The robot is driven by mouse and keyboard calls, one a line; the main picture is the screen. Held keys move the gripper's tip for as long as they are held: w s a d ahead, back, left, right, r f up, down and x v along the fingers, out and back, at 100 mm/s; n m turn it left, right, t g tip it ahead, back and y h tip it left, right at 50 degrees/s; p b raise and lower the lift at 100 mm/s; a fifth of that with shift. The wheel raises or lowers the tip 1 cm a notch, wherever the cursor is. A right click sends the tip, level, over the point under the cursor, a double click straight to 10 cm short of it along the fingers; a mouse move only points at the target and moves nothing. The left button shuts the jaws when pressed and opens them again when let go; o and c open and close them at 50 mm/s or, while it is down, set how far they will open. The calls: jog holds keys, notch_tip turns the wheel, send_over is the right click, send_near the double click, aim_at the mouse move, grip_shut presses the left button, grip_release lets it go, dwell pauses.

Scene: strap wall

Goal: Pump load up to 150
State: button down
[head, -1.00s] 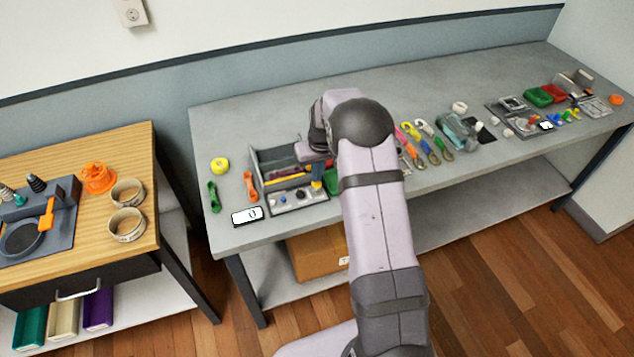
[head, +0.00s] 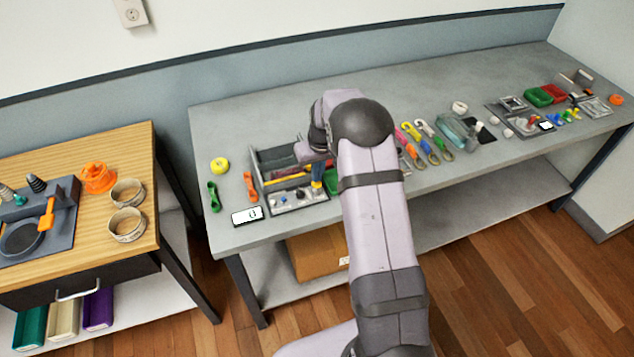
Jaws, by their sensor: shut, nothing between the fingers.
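A white display block (head: 247,216) lies at the bench's front left corner. It shows a small dark figure that looks like 0. A grey control panel (head: 290,205) with small knobs stands to its right, in front of an open grey tray. My gripper (head: 317,174) points down at the right end of this panel, shut and empty. A small blue and yellow part shows there, and I cannot tell whether the fingers touch it. My wrist and arm hide the area behind and to the right.
A yellow roll (head: 220,164), a green strap piece (head: 213,197) and an orange strap piece (head: 250,187) lie left of the tray (head: 258,172). Coloured clips (head: 425,147) and more devices lie right of my arm. A wooden table (head: 100,150) stands left, across a gap.

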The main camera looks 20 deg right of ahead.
jog(key=shift+f, duration=0.15)
jog(key=shift+f+b, duration=0.9)
jog(key=shift+f, duration=0.25)
jog(key=shift+r+p, duration=0.45)
jog(key=shift+r, duration=0.2)
dwell(0.5)
jog(key=shift+r+p, duration=0.7)
jog(key=shift+r, duration=0.35)
jog(key=shift+f, duration=0.2)
dwell(1.0)
